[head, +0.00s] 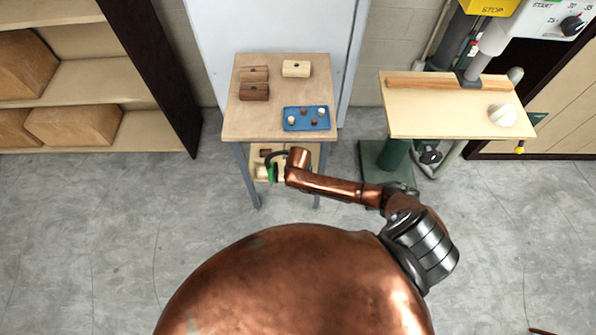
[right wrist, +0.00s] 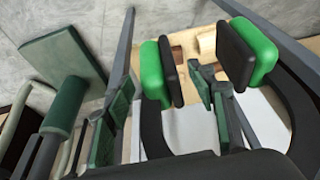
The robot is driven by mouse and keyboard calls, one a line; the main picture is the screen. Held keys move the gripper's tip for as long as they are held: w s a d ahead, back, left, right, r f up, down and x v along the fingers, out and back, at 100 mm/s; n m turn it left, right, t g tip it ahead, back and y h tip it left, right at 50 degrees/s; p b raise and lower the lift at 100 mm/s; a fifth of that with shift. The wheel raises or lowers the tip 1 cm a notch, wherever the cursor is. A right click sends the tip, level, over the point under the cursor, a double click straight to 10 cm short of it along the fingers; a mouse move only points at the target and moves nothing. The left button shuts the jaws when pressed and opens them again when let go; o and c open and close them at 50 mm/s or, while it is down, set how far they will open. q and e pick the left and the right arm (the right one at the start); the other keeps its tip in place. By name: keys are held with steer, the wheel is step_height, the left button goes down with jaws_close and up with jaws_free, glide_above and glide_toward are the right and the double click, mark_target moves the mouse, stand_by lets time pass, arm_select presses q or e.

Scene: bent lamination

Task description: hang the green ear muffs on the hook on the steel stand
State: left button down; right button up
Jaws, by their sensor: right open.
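The green ear muffs (right wrist: 263,46) show large in the right wrist view, with two green cups, black pads and a dark headband curving toward the camera. In the head view they are small and partly hidden (head: 272,173), at the front of the small table near its lower shelf. My right gripper (right wrist: 163,76) is open. One finger is outside the left cup and the other appears between the two cups; I cannot tell whether they touch. My left gripper is not in view. I cannot make out the steel stand or its hook.
The small table (head: 240,122) carries brown blocks (head: 254,91), a pale block (head: 296,68) and a blue tray (head: 306,118) with small pieces. A machine table (head: 440,118) with a wooden fence (head: 430,84) stands right. Shelves (head: 85,83) stand left. Open floor lies between.

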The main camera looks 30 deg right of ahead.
steer(key=v, duration=1.2)
steer(key=s+a+f+n+y, duration=0.1)
steer(key=s+a+n+y, duration=0.15)
steer(key=s, duration=0.75)
steer(key=s+d+r+n+h, duration=0.1)
steer(key=s+d+n, duration=0.15)
steer(key=s, duration=0.45)
steer(key=s+d+r+n+h, duration=0.1)
steer(key=s+d+r, duration=0.1)
steer(key=s+d, duration=0.35)
steer(key=s+a+f+n+g, duration=0.1)
steer(key=s+f, duration=0.1)
steer(key=f, duration=1.3)
steer(key=s+a+f, duration=0.2)
steer(key=s+f, duration=0.1)
steer(key=f, duration=1.3)
steer(key=s+f+g+y, duration=0.1)
steer(key=s+f, duration=1.5)
steer(key=s, duration=0.2)
steer(key=shift+s+d+f+n, duration=0.2)
steer(key=shift+f+n, duration=0.05)
steer(key=shift+n, duration=0.05)
